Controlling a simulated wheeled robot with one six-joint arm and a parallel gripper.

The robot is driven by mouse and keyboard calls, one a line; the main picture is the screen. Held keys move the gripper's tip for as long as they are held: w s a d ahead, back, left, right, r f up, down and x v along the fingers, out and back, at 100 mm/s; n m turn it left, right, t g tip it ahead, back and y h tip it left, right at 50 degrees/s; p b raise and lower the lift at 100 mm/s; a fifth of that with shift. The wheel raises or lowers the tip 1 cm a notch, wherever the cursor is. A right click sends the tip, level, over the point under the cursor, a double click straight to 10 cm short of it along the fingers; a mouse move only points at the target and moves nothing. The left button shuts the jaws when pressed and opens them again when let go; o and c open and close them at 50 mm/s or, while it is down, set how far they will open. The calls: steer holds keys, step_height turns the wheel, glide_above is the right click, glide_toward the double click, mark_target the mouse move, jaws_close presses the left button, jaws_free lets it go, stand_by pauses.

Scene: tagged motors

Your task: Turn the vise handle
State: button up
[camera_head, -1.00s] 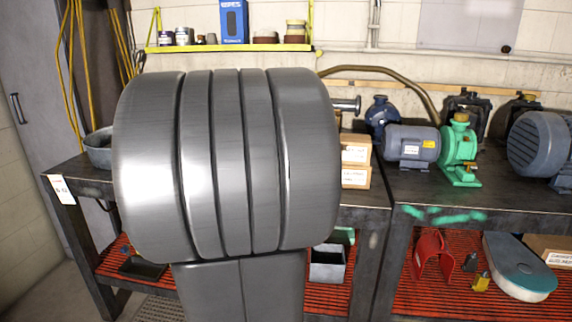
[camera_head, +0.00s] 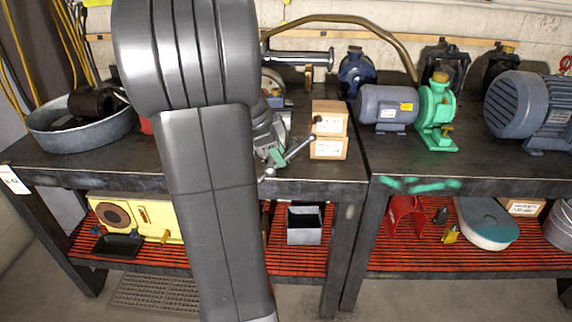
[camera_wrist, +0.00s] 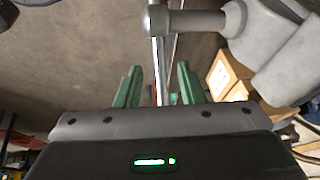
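In the head view a grey vise (camera_head: 270,122) sits near the workbench front, partly hidden behind my arm. Its handle (camera_head: 299,150), a thin silver bar with rounded ends, slants up to the right in front of it. My gripper (camera_wrist: 158,69) has two green fingers spread apart, with nothing clearly held. My arm hides most of the gripper in the head view.
Two stacked cardboard boxes (camera_head: 328,147) stand right of the vise. A round metal pan (camera_head: 72,138) is on the left. A blue-grey motor (camera_head: 384,106) and a green pump (camera_head: 436,110) stand on the right bench. The bench top between boxes and motor is clear.

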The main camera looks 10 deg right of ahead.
steer(key=shift+x, duration=2.75)
jaws_close()
